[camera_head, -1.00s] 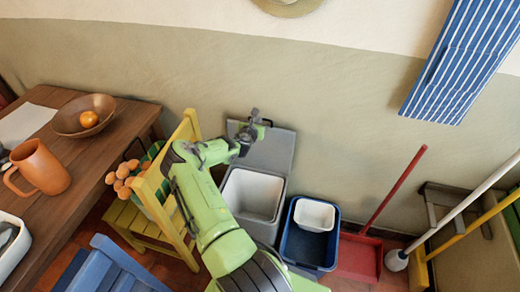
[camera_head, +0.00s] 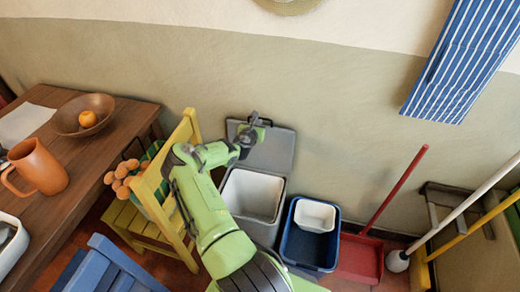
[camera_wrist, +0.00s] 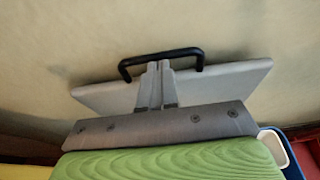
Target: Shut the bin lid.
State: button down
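The grey bin (camera_head: 263,231) stands against the wall with a white inner bucket (camera_head: 254,193). Its grey lid (camera_head: 277,150) is up, leaning back toward the wall, and the bucket's mouth is uncovered. My gripper (camera_head: 257,120) is at the upper part of the lid. In the wrist view, my gripper's two fingers (camera_wrist: 157,68) are together, in front of the lid (camera_wrist: 225,80), with their tips within the span of its black handle (camera_wrist: 160,58). I cannot tell whether the fingers touch the lid or handle.
A blue tub (camera_head: 310,244) with a white container (camera_head: 314,216) and a red dustpan (camera_head: 361,256) stand right of the bin. A yellow chair (camera_head: 150,215) is close on the left, beside the wooden table (camera_head: 85,185).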

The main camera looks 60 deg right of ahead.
jog(key=shift+f+b, duration=0.45)
jog(key=shift+f, duration=0.25)
jog(key=shift+a, duration=0.1)
dwell(0.5)
jog(key=shift+a+p, duration=0.95)
jog(key=shift+a, duration=1.95)
notch_tip(320, 180, up, 10)
jog(key=p, duration=0.9)
jog(key=shift+s+f+p, duration=0.2)
jog(key=shift+s+p, duration=0.15)
jog(key=shift+s, duration=0.1)
jog(key=shift+r, duration=0.1)
